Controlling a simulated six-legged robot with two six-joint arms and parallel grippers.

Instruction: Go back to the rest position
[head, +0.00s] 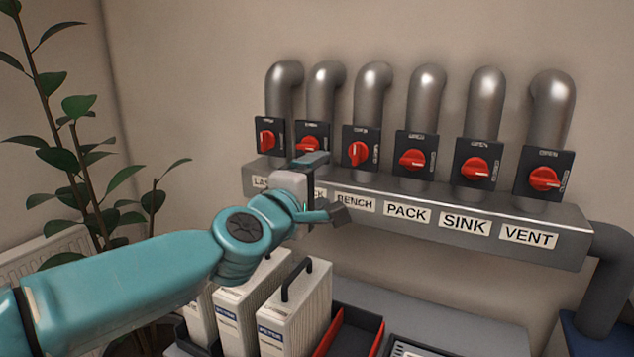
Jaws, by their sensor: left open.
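My left gripper (328,186) is open and empty, on the teal arm that comes in from the left. It is in front of the left part of the grey duct manifold (560,235), and hides parts of the labels there. The jaws are apart, below the red-knobbed switches (358,153). The third switch's knob stands upright, while the knobs at PACK (412,159), SINK (476,170) and VENT (544,179) lie about level. My right gripper is not in view.
White filter boxes (300,305) with black handles stand below my left arm, beside a red-lined bin (350,335). A plant (75,160) stands at the left. A pipe (608,280) runs down at the right.

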